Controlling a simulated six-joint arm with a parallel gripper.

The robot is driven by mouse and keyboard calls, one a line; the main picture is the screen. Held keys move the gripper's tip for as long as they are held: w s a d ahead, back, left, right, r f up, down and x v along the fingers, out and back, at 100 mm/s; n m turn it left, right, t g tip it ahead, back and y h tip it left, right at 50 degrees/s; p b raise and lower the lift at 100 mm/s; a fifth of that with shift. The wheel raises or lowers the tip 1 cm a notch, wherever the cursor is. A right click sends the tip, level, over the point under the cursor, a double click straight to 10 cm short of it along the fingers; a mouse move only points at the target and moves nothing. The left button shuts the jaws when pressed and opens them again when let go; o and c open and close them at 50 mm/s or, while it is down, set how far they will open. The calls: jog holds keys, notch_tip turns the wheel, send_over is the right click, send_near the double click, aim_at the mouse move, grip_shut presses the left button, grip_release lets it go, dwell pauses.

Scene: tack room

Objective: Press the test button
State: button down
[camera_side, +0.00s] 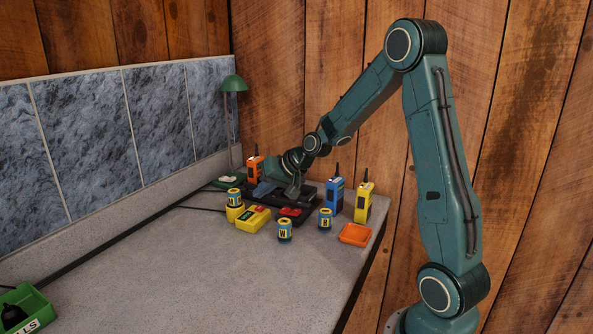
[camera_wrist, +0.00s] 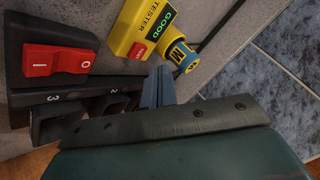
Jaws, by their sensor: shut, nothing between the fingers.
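The yellow tester (camera_side: 253,219) lies on the bench left of the black charger. In the wrist view the tester (camera_wrist: 130,22) shows a green GOOD display (camera_wrist: 161,23) and a small red test button (camera_wrist: 141,51). A lettered battery (camera_wrist: 181,54) is at the tester's round socket; it also shows in the side view (camera_side: 234,197). My gripper (camera_wrist: 158,84) is shut and empty. In the wrist view its fingertips are just below the button; the height gap cannot be told. In the side view my gripper (camera_side: 293,193) is over the charger.
The black charger has a red rocker switch (camera_wrist: 58,59) and numbered slots (camera_wrist: 75,108). Orange (camera_side: 254,170), blue (camera_side: 334,195) and yellow (camera_side: 363,202) radios stand around. Loose batteries (camera_side: 285,230) (camera_side: 325,219) and an orange tray (camera_side: 355,234) are in front.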

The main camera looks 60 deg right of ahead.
notch_tip(320, 180, up, 5)
jog(key=shift+f, duration=0.2)
dwell(0.4)
dwell(0.5)
jog(key=s+a+r+n+g, duration=0.2)
jog(key=s+a+r+n, duration=0.3)
jog(key=s+a, duration=0.65)
jog(key=s+a+n+g+h, duration=0.1)
jog(key=s+a, duration=0.4)
jog(key=s, duration=1.1)
jog(key=shift+s+r+n+g, duration=0.2)
jog(key=shift+r+n+g, duration=0.1)
jog(key=shift+n, duration=0.6)
jog(key=c, duration=2.2)
grip_release()
